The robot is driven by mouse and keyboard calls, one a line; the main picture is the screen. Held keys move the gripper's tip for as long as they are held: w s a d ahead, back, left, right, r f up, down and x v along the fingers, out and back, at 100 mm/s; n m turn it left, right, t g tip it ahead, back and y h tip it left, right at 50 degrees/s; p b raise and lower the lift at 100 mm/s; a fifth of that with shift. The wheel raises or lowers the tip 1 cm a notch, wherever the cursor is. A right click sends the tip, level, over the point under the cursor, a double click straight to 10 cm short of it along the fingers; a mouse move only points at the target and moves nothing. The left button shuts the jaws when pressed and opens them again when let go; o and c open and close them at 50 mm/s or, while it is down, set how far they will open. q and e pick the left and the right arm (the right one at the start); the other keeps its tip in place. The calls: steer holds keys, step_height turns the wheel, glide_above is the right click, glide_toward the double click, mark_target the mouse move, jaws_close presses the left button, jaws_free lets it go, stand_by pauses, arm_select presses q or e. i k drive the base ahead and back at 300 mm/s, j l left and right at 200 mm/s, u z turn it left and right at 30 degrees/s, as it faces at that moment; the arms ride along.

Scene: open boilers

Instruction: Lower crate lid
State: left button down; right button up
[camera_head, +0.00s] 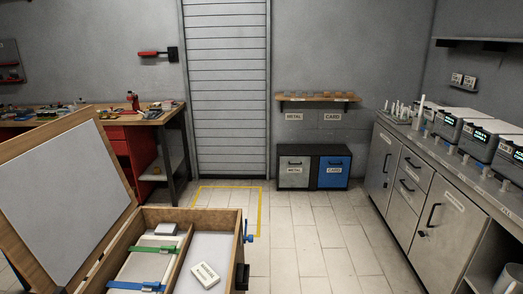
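A wooden crate (240,222) stands at the lower left, cut off by the bottom edge of the head view. Its lid (62,200) is open, tilted up and back to the left, with a pale grey inner panel. Inside the crate, a divider separates two compartments. The left one holds items with a green strap (153,249) and a blue strap (135,285), plus a small pale block (166,229). A white labelled box (205,276) lies in the right one. Neither gripper shows.
A workbench (150,120) with tools and red drawers stands behind the lid at left. A counter (445,165) with several machines runs along the right. Metal and card bins (313,172) stand at the back. The tiled floor (320,235) between is clear.

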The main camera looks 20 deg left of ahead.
mark_target(66, 194)
steer(key=k+j, duration=0.25)
steer(key=j, duration=0.35)
steer(key=k+j, duration=0.25)
steer(key=j, duration=0.3)
steer(key=k+j, duration=0.25)
steer(key=j, duration=0.35)
steer(key=k+j, duration=0.3)
steer(key=j, duration=0.25)
steer(key=k+j, duration=0.25)
steer(key=j, duration=0.35)
steer(key=k+j, duration=0.25)
steer(key=j, duration=0.3)
steer(key=k+j, duration=0.25)
steer(key=j, duration=0.35)
steer(key=k+j, duration=0.25)
steer(key=j, duration=0.3)
steer(key=i, duration=0.45)
